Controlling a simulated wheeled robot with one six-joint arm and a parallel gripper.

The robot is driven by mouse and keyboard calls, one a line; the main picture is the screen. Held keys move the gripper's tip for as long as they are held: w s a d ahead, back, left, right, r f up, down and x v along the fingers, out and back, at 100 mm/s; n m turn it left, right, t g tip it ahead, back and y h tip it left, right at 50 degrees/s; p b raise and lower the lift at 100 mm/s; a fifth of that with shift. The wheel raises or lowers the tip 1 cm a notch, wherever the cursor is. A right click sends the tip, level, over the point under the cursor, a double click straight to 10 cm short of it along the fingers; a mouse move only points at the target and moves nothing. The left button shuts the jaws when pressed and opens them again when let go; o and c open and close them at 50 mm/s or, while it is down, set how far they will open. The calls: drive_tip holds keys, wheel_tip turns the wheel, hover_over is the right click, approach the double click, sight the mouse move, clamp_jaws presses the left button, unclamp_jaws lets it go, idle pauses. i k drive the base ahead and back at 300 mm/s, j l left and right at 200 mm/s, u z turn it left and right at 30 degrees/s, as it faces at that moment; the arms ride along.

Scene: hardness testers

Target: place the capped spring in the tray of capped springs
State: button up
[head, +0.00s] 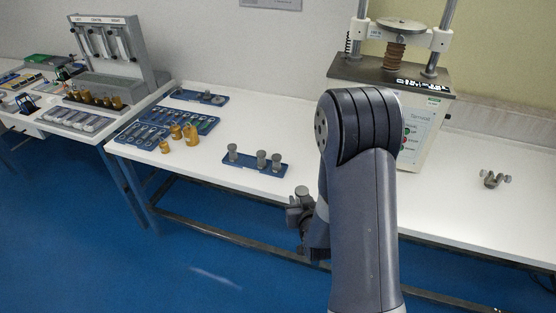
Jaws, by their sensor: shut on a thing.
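My gripper (300,209) is in front of the table's front edge, to the left of my arm. It is shut on a small grey piece with a round top, the capped spring (302,191). Its lower part is hidden by the fingers. The blue tray of capped springs (246,175) lies near the table's front edge, to the left of and beyond my gripper. Several grey capped pieces stand upright in it, one at the left and others toward the right, with a gap between them. The held piece is apart from the tray.
Brass weights (192,137) and a blue tray of small parts (150,134) are further left. Another blue tray (180,94) lies at the back. A spring tester (412,125) stands behind my arm. A small grey metal part (492,181) lies at right. White table (280,127) is clear behind the tray.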

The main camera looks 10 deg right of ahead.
sight(248, 162)
drive_tip(key=j+z, duration=0.1)
drive_tip(key=z, duration=0.35)
drive_tip(key=i+j+z, duration=0.1)
drive_tip(key=z, duration=0.3)
drive_tip(key=j+z, duration=0.25)
drive_tip(key=z, duration=0.2)
drive_tip(key=j+z, duration=0.15)
drive_tip(key=j, duration=0.4)
drive_tip(key=j+z, duration=0.2)
drive_tip(key=j, duration=0.4)
drive_tip(key=k+j+z, duration=0.15)
drive_tip(key=j, duration=0.4)
drive_tip(key=j+z, duration=0.2)
drive_tip(key=j, duration=0.35)
